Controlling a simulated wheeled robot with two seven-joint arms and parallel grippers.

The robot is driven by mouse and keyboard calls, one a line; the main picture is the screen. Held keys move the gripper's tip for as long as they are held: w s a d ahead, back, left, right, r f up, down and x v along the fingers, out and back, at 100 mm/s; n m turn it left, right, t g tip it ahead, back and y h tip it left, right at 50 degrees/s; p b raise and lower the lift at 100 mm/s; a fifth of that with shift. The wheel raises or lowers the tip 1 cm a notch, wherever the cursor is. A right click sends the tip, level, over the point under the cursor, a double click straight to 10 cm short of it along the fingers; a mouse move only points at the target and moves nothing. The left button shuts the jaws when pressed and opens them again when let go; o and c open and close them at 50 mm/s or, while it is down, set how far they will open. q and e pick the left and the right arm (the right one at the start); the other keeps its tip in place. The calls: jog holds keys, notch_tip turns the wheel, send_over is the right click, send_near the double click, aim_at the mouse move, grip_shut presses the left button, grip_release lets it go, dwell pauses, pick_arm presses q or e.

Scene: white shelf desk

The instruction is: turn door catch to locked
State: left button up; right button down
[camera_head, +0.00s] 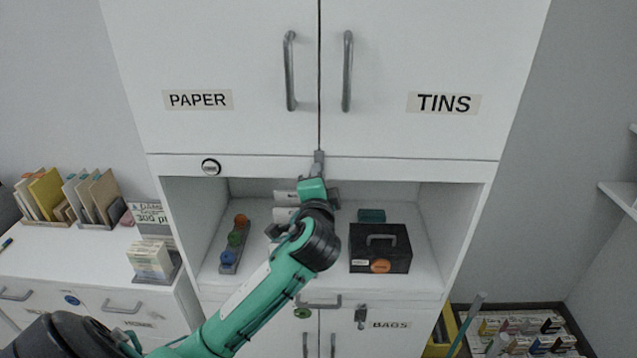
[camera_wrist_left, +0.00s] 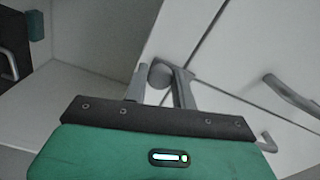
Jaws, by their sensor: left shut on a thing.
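The grey door catch (camera_head: 319,157) sits at the bottom of the seam between the two upper cabinet doors, just above the open shelf. It looks roughly upright in the head view, though my gripper hides its lower part. In the left wrist view, the catch's rounded grey end (camera_wrist_left: 160,75) shows between the fingers. My left gripper (camera_head: 317,176) reaches up from below and is shut on the catch. Its fingers also show in the left wrist view (camera_wrist_left: 160,88). My right gripper is not in view.
Two vertical handles (camera_head: 290,72) (camera_head: 347,72) stand out from the closed PAPER and TINS doors above the catch.

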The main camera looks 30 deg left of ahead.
pick_arm(q)
jog(key=shift+f, duration=0.1)
dwell(0.4)
jog(key=o, duration=1)
jog(key=v, duration=1.4)
jog(key=shift+a+p, duration=0.1)
jog(key=shift+p, duration=0.2)
